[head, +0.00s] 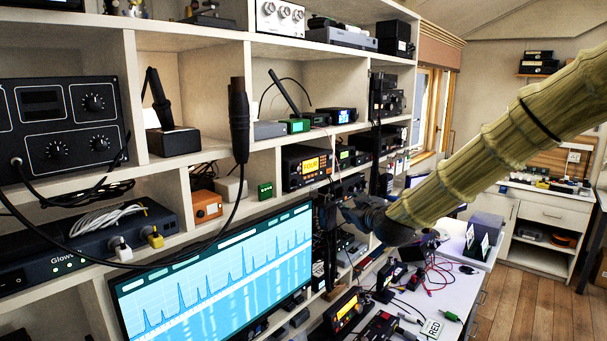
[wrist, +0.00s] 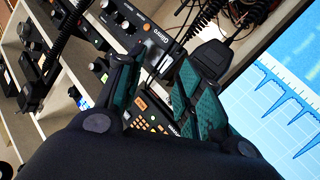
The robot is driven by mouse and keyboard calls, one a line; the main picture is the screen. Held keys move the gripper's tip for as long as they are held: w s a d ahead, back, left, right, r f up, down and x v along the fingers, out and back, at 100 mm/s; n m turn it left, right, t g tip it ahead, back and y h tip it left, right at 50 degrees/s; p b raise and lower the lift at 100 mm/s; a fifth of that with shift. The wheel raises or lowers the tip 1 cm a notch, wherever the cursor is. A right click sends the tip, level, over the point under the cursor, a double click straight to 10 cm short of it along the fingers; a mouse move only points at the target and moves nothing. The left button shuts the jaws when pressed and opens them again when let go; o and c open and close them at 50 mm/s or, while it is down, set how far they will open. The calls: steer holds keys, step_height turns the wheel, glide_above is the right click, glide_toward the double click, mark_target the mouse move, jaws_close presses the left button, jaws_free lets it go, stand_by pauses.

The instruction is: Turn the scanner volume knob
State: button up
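My gripper (head: 362,214) is in front of the shelves, just right of the monitor, in the head view. In the wrist view my gripper (wrist: 158,92) is open, its two dark fingers with green pads apart and nothing held between them. A black radio unit with a keypad and a small orange display (wrist: 154,106) shows beyond and between the fingers, partly hidden by them. In the head view a black radio with a lit orange display (head: 307,167) sits in a middle cubby. I cannot tell which unit is the scanner, or see its volume knob clearly.
A large monitor (head: 215,275) with a spectrum trace stands left of my gripper. A microphone with a coiled cord (wrist: 212,57) is close by the fingers. A black unit with knobs (wrist: 135,22) lies beyond. The desk (head: 462,280) holds small devices and cables. Wooden floor is open at right.

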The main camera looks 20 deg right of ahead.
steer(key=a+y, duration=0.1)
steer(key=n+y+b, duration=0.2)
steer(key=y+b, duration=0.1)
steer(key=y, duration=0.7)
glide_toward(299, 169)
steer(key=shift+p+x, duration=0.85)
steer(key=shift+x, duration=3.45)
jaws_close()
